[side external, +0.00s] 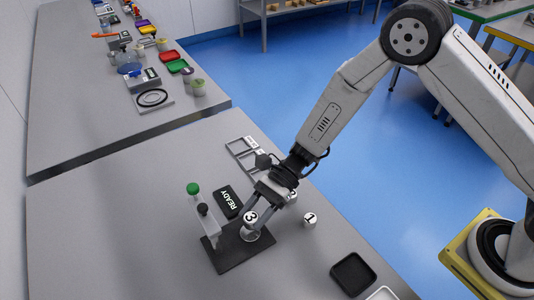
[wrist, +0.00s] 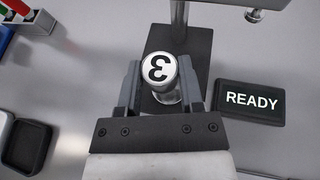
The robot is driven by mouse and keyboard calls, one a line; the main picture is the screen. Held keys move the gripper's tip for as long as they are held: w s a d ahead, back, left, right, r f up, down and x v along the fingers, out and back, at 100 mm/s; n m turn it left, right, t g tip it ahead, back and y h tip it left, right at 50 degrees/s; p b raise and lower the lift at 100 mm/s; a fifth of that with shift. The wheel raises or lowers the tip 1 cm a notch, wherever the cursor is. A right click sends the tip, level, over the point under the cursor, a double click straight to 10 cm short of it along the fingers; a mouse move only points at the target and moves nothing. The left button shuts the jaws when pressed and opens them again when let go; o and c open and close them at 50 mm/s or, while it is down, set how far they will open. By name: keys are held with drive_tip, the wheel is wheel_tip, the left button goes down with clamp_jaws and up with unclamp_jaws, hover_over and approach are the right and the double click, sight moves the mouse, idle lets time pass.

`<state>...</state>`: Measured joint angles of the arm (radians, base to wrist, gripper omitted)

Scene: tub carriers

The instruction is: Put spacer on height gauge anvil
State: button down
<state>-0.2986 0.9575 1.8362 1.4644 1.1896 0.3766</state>
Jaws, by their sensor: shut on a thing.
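My gripper (side external: 256,211) is shut on a pale cylindrical spacer marked 3 (side external: 250,217). The wrist view shows the spacer (wrist: 160,70) upright between the two fingers (wrist: 160,86). The height gauge has a dark base plate (side external: 232,254), a pale upright part with a black knob and a post with a green knob (side external: 193,188). The spacer is over the right part of the base plate. A light round part (side external: 250,236), apparently the anvil, shows just below it. I cannot tell whether they touch.
A dark READY display (side external: 228,202) lies beside the gauge. A spacer marked 1 (side external: 310,220) stands to the right, and one marked 2 (side external: 293,195) is partly hidden behind my gripper. A black tray (side external: 353,274) is at the front right. The table's left is clear.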

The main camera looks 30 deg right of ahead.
sight(254, 221)
drive_tip(key=shift+w+a+f, duration=0.15)
drive_tip(key=shift+w+f, duration=0.05)
drive_tip(key=shift+f, duration=1.6)
drive_tip(key=shift+f, duration=0.15)
drive_tip(key=shift+c, duration=1.2)
unclamp_jaws()
drive_tip(key=shift+r, duration=0.2)
drive_tip(key=v, duration=1.2)
drive_tip(key=shift+f, duration=0.1)
